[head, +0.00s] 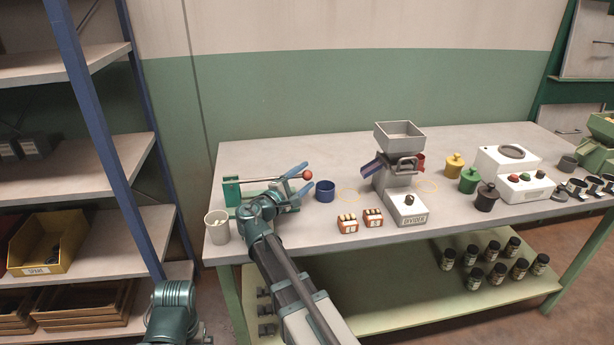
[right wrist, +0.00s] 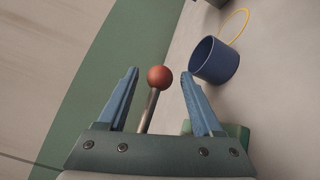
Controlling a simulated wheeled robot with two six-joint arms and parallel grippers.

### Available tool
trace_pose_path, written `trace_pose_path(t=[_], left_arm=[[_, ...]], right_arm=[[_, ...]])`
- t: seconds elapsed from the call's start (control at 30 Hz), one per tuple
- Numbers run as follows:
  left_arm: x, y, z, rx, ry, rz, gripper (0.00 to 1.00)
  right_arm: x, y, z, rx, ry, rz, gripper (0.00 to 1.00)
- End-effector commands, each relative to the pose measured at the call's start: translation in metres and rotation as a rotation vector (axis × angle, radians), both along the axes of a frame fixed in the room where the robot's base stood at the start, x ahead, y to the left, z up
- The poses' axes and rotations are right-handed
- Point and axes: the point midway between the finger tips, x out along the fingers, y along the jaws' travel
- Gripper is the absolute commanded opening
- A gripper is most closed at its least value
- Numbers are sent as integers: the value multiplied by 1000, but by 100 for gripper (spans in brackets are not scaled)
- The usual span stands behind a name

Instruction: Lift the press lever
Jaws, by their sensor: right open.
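The press (head: 231,191) is a green frame at the left end of the workbench, partly hidden behind my right arm. Its lever is a thin metal rod reaching right to a red ball knob (head: 307,174). My right gripper (head: 305,177) is open, with its blue fingers around the knob end. In the right wrist view the knob (right wrist: 160,77) sits between the open fingertips (right wrist: 158,76), with a visible gap on each side. The rod runs down between the fingers towards the palm. My left gripper is not in view.
A blue cup (head: 325,191) stands just right of the gripper; it also shows in the right wrist view (right wrist: 214,62). A pale cup (head: 217,227) stands at the bench's left corner. Small red boxes (head: 348,224) and a grey hopper (head: 398,172) stand further right.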

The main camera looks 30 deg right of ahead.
Motion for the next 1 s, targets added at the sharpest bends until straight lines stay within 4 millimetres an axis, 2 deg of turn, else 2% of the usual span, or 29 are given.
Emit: trace_pose_path(t=[0.2,0.5,0.87,1.0], left_arm=[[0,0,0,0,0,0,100],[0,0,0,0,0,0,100],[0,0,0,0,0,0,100],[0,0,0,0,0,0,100]], right_arm=[[7,-12,0,0,0,0,67],[7,-13,0,0,0,0,67],[7,-13,0,0,0,1,2],[7,-13,0,0,0,1,0]])
